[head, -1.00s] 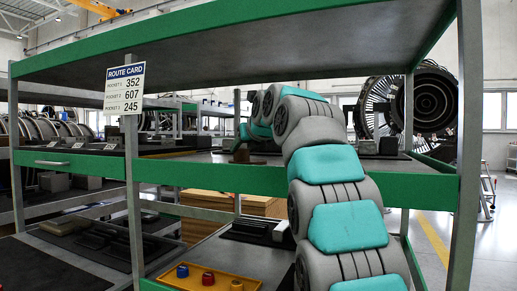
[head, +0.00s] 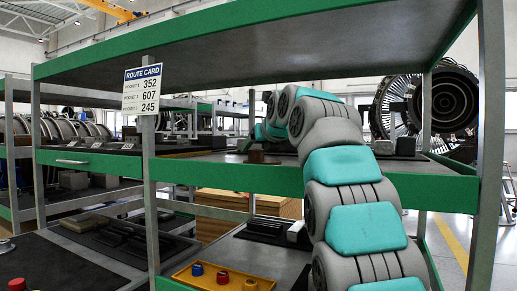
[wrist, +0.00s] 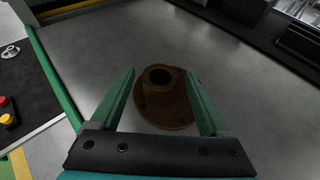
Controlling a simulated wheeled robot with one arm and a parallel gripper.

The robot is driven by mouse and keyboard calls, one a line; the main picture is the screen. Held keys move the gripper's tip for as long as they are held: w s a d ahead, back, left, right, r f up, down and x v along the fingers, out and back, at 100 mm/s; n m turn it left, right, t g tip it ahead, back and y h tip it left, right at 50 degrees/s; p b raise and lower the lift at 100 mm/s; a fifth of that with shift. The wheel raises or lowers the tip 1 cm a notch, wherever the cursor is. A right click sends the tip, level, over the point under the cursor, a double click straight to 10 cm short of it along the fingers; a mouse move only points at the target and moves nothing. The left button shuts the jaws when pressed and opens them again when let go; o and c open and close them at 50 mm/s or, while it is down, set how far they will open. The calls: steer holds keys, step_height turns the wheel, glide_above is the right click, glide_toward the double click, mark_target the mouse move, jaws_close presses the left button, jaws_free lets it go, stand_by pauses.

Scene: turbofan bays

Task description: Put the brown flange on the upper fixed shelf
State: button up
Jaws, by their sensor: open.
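The brown flange (wrist: 165,112), a round base with a raised hollow hub, stands upright on a grey shelf surface (wrist: 95,60) in the wrist view. My gripper (wrist: 160,75) is open, with its two green fingers on either side of the flange. Gaps show between the fingers and the hub; whether a finger touches the base I cannot tell. In the head view my arm reaches over the middle shelf (head: 235,180) of the green-edged rack. A small brown shape (head: 258,156) shows there near the arm's end; my fingers are not clear in that view.
The rack's top shelf (head: 270,62) hangs over my arm. A route card (head: 142,90) is on a front post. A yellow tray (head: 225,282) with coloured knobs lies lower down. Dark blocks (wrist: 300,42) stand at the wrist view's upper right.

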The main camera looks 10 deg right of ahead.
steer(key=v, duration=1.1)
steer(key=shift+s+r, duration=0.1)
steer(key=shift+r, duration=0.1)
steer(key=shift+s+r, duration=0.1)
steer(key=shift+s, duration=0.3)
